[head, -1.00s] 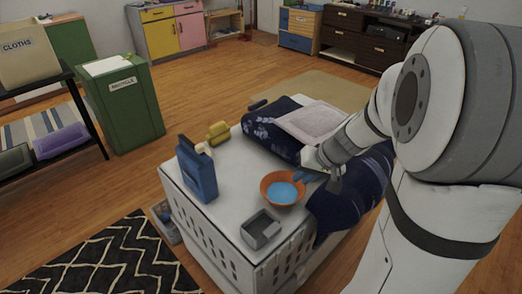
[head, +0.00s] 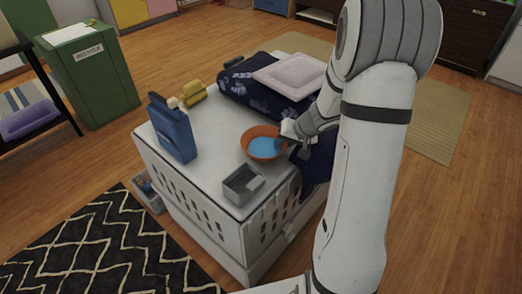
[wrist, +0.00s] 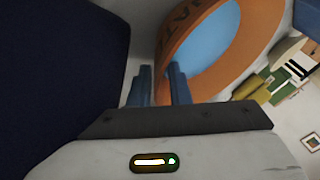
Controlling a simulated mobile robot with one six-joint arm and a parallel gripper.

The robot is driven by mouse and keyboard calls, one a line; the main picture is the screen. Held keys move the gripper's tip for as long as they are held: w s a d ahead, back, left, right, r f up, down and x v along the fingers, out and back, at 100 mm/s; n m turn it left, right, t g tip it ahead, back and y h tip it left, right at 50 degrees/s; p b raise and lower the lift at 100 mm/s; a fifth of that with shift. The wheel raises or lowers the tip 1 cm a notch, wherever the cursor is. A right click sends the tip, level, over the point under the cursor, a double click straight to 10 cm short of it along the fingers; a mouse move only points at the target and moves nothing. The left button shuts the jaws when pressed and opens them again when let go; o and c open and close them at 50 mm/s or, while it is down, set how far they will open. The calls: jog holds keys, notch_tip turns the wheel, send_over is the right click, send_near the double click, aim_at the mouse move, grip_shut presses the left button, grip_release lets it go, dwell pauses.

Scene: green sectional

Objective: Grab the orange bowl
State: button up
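The orange bowl (head: 248,151), with a blue inside, stands upright on the white crate top (head: 215,115). It fills the upper right of the wrist view (wrist: 255,38), its near side partly hidden by a finger. My gripper (head: 280,141) is at the bowl's right rim in the head view. In the wrist view its two blue fingers (wrist: 159,85) are apart with a narrow gap. One overlaps the bowl and the other is outside its left edge. Whether either touches the rim is unclear.
A grey tray (head: 242,186) stands just in front of the bowl. A blue jug (head: 172,130) and a yellow object (head: 194,92) are on the left. Dark patterned cloth (head: 245,85) lies behind and right, with a pale cushion (head: 288,73) on top.

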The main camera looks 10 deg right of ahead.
jog(key=shift+c, duration=0.4)
grip_shut()
